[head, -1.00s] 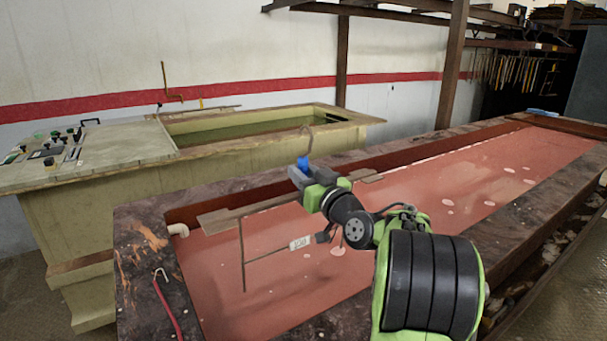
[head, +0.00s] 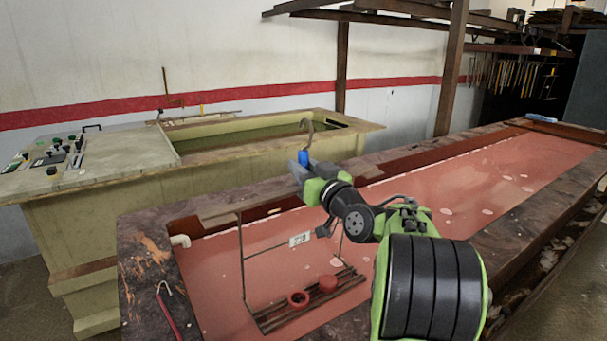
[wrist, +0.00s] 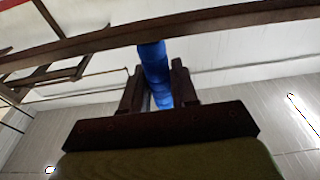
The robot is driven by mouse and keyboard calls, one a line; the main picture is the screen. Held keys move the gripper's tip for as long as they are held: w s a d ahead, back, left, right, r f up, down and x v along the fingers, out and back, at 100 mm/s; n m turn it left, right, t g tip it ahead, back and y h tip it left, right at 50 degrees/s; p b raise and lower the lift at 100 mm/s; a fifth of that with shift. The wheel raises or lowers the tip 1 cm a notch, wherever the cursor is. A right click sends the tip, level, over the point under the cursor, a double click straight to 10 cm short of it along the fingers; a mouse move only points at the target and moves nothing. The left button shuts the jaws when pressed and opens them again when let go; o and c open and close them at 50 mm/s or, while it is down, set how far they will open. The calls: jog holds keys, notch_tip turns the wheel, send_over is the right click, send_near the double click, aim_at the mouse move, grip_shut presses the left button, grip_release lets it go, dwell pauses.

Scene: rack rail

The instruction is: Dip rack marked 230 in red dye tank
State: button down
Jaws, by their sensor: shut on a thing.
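The rack (head: 243,262) is a thin dark metal frame with a slatted bottom shelf. My gripper (head: 303,166) is shut on the rack's blue grip (head: 304,157), below a metal hook (head: 307,126). The blue grip also shows between the fingers in the wrist view (wrist: 154,75).
A second tank (head: 270,130) with greenish liquid stands behind at the left, beside a control panel (head: 65,155). A red-handled hook (head: 168,310) lies on the near left rim. A wooden post (head: 452,70) and overhead beams stand at the back. The red tank's right stretch is clear.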

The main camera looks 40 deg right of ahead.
notch_tip(320, 180, up, 12)
jog(key=p, duration=0.7)
jog(key=shift+r+p, duration=0.25)
jog(key=shift+p, duration=0.1)
jog(key=shift+f, duration=0.1)
